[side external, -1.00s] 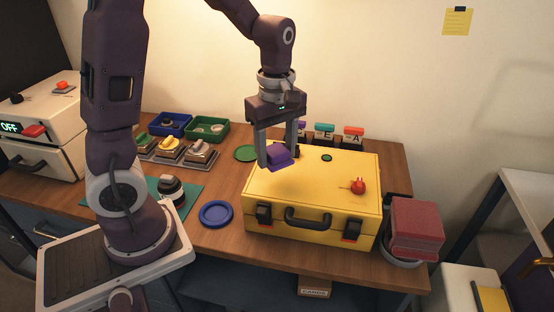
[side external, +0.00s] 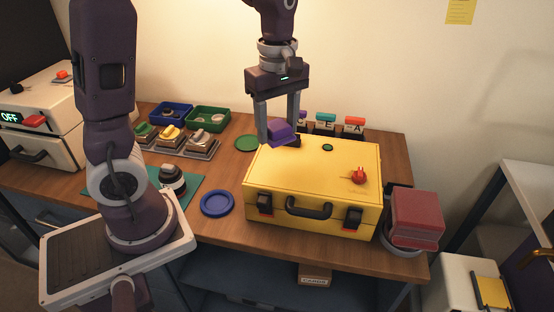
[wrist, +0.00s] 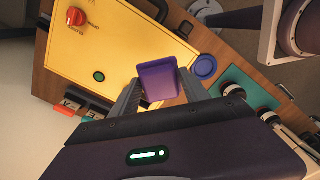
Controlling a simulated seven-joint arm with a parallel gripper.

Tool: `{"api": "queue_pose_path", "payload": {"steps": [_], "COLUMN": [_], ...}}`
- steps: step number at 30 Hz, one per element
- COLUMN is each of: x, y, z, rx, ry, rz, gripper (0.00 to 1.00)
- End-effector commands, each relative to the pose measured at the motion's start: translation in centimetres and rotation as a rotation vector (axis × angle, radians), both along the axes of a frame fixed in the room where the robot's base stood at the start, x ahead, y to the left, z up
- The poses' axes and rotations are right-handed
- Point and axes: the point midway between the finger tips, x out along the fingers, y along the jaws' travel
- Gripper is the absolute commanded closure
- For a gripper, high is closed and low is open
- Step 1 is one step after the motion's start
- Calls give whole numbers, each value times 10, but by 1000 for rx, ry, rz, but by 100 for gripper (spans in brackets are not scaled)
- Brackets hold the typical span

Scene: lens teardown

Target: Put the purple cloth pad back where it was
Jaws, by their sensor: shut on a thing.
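The purple cloth pad (side external: 279,131) is held between the two fingers of my gripper (side external: 279,138). It hangs in the air by the back left corner of the yellow case in the side view. In the wrist view the pad (wrist: 158,80) sits between the fingertips, with the yellow case and wooden table beyond it. My gripper (wrist: 160,88) is shut on the pad. The side view does not clearly show the gap between the pad and the case lid.
The yellow case (side external: 290,172) has a handle, latches and a red knob (side external: 359,175). A green disc (side external: 246,143) and blue ring (side external: 217,203) lie to its left. Several labelled blocks (side external: 325,124) stand behind it.

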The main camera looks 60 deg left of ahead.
Motion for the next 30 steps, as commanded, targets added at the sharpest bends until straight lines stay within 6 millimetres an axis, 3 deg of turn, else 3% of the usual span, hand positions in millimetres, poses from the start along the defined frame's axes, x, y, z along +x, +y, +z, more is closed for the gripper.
{"api": "queue_pose_path", "payload": {"steps": [8,18,24,30], "x": [1,-2,-16,-31], "y": [4,79,131,168], "z": [47,45,45,45], "rx": [1,0,0,1], "ry": [-4,0,-1,-1], "rz": [15,345,577,742], "gripper": [90,90,90,90]}}
